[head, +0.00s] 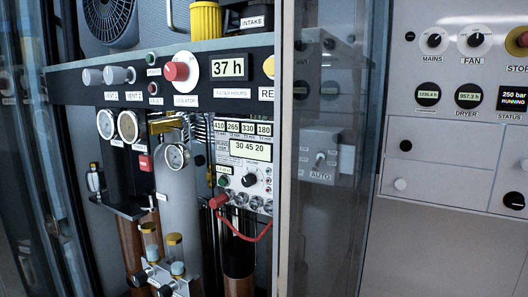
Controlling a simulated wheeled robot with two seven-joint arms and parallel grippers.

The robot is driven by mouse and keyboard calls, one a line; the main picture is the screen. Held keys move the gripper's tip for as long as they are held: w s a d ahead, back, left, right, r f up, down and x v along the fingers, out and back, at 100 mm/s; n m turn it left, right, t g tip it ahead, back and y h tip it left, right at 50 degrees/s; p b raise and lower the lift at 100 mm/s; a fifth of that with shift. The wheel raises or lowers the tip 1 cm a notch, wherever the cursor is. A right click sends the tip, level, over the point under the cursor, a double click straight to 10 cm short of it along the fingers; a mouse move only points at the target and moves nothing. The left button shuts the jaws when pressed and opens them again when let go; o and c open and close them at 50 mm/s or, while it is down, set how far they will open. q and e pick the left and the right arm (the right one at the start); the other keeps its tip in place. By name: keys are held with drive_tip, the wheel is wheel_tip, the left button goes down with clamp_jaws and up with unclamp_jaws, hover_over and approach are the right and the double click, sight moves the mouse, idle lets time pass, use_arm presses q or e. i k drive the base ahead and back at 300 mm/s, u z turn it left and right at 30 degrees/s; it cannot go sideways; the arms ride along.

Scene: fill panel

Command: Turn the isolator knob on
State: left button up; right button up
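The isolator knob (178,71) is red and sits on a round white plate in the dark strip of the fill panel. A label (186,101) reading "ISOLATOR" is just below it. I cannot tell from its shape whether it is at on or off. Neither of my grippers shows in the head view, and nothing touches the knob.
Grey vent knobs (103,76) stick out left of the isolator, and a "37 h" display (229,68) is at its right. A gauge (177,157) and red cable (250,236) are below. A glass door (325,160) stands right of the panel.

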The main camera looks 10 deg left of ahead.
sight(174, 71)
drive_tip(key=k, duration=1)
drive_tip(key=u, duration=2)
drive_tip(key=i, duration=1)
drive_tip(key=z, duration=1.6)
